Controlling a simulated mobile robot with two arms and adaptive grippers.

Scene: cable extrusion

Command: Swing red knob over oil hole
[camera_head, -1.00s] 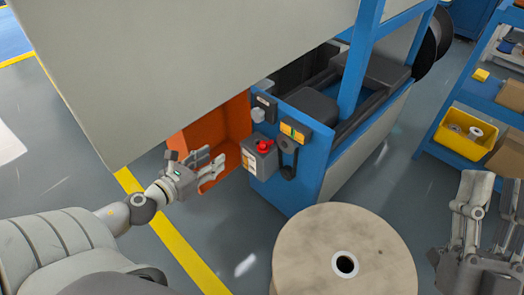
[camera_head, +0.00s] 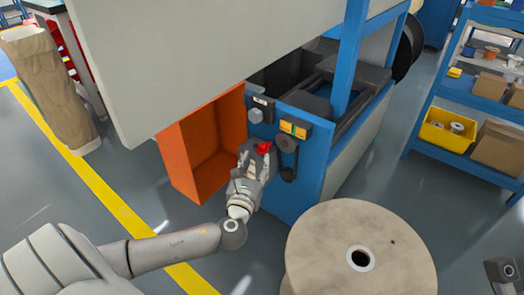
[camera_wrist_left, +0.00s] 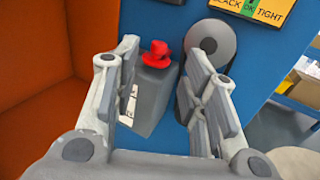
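The red knob (camera_head: 264,148) sits on top of a small grey box on the blue machine's front. It also shows in the left wrist view (camera_wrist_left: 158,53). My left gripper (camera_head: 252,160) is at this box in the head view. In the left wrist view the gripper (camera_wrist_left: 163,62) is open, its fingers apart on either side of the grey box (camera_wrist_left: 150,95), with the knob beyond and between the tips. I cannot see whether either finger touches the box. I cannot make out the oil hole. Only a small grey part, likely of my right gripper (camera_head: 506,272), shows at the lower right edge.
An orange open bin (camera_head: 203,152) is left of the box. A grey round disc (camera_wrist_left: 211,43) on a dark arm is close to the right finger. A large wooden spool (camera_head: 325,250) stands in front at right. Shelves (camera_head: 462,93) with a yellow bin are at right.

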